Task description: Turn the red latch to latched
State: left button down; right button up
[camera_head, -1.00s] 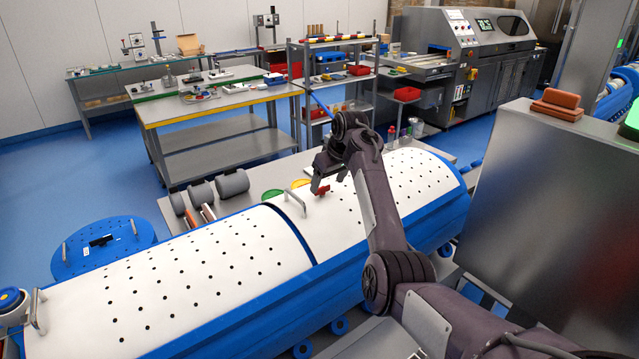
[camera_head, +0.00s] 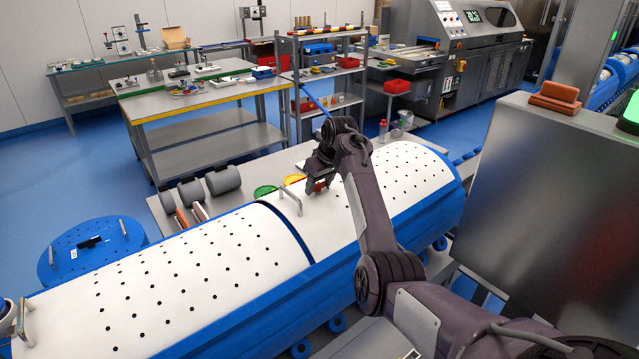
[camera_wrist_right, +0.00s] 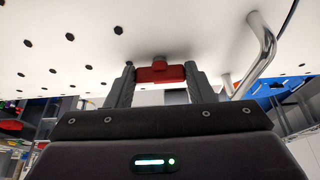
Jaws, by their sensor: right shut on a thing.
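The red latch (camera_head: 319,185) is a small red piece on the white perforated cover (camera_head: 400,185) of the long blue tub. It is mostly hidden by the gripper in the head view. In the right wrist view the red latch (camera_wrist_right: 160,72) sits on a grey round stem at the white surface, between the two fingers. My right gripper (camera_head: 314,187) is at the latch; in the right wrist view the gripper (camera_wrist_right: 160,78) is shut on it, one finger at each end. My left gripper is not in view.
A curved metal handle (camera_head: 291,201) stands on the cover close to the left of the latch; it also shows in the wrist view (camera_wrist_right: 262,50). Green (camera_head: 265,191) and yellow (camera_head: 294,179) discs lie behind the tub. A tall grey cabinet (camera_head: 560,200) stands at the right.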

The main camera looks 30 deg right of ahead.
jog(key=shift+m, duration=0.3)
jog(key=m+h, duration=0.1)
jog(key=m, duration=0.2)
jog(key=shift+a+m+h, duration=0.1)
jog(key=shift+m+h, duration=0.3)
jog(key=m+h, duration=0.1)
jog(key=m, duration=0.2)
jog(key=shift+w+a+r+m+g, duration=0.1)
jog(key=shift+m+g, duration=0.2)
jog(key=shift+g, duration=0.1)
jog(key=m, duration=0.2)
jog(key=m+g+h, duration=0.1)
jog(key=m, duration=0.1)
jog(key=shift+w+a+m+h, duration=0.1)
jog(key=shift+m+h, duration=0.2)
jog(key=shift+w+m+g+b, duration=0.1)
jog(key=shift+m+g+b, duration=0.5)
jog(key=shift+m, duration=0.6)
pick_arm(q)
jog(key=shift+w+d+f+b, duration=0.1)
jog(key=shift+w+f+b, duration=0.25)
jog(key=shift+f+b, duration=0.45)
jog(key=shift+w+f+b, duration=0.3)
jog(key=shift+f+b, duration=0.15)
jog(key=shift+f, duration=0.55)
pick_arm(e)
jog(key=shift+m+g+h, duration=0.3)
jog(key=shift+m+g, duration=0.3)
jog(key=shift+m, duration=0.9)
